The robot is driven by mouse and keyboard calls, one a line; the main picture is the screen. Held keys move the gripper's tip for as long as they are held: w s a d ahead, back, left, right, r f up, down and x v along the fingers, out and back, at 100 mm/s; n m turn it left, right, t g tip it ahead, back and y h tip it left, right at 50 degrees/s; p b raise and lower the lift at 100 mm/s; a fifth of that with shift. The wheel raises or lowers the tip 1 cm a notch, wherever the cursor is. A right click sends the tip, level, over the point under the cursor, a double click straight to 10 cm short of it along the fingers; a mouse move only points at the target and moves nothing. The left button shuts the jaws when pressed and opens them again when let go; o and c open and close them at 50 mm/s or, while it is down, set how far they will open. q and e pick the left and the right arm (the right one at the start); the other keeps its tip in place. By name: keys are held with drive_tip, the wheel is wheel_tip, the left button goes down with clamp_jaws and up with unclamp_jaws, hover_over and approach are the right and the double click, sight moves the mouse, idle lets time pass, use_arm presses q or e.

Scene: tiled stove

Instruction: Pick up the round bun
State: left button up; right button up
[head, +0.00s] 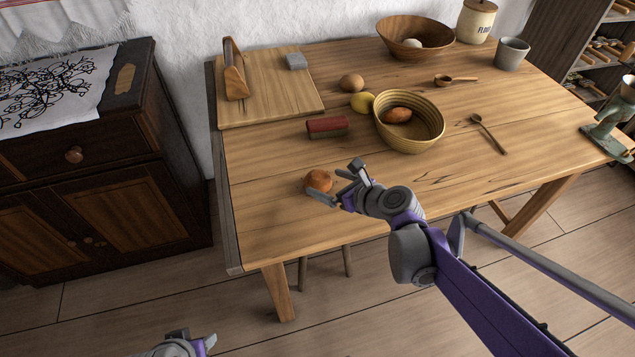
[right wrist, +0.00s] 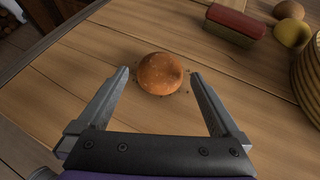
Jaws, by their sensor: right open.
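The round bun (head: 318,180) is orange-brown and sits on the wooden table near its left front part. In the right wrist view the bun (right wrist: 160,73) lies just beyond and between the fingertips. My right gripper (head: 333,183) is open and empty at the bun, its fingers pointing toward it; in the right wrist view the gripper (right wrist: 158,76) has a finger on each side, with gaps to the bun. I cannot tell whether a finger touches it. My left gripper (head: 205,343) is only partly in view at the bottom, low and away from the table.
A red-topped block (head: 327,126) lies behind the bun. A woven basket (head: 437,127) with a brown item stands to the right, beside a yellow fruit (head: 362,102) and a brown round item (head: 352,82). A cutting board (head: 285,95) is at the back left. The table around the bun is clear.

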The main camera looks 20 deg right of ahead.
sight(324, 182)
drive_tip(key=x, duration=0.2)
drive_tip(key=b+x, duration=0.1)
drive_tip(key=x, duration=0.1)
drive_tip(key=shift+w+f, duration=0.2)
drive_tip(key=shift+f, duration=0.25)
drive_tip(key=shift+w+a+f, duration=0.1)
drive_tip(key=shift+w+a, duration=0.05)
drive_tip(key=shift+w, duration=0.2)
drive_tip(key=c, duration=1.1)
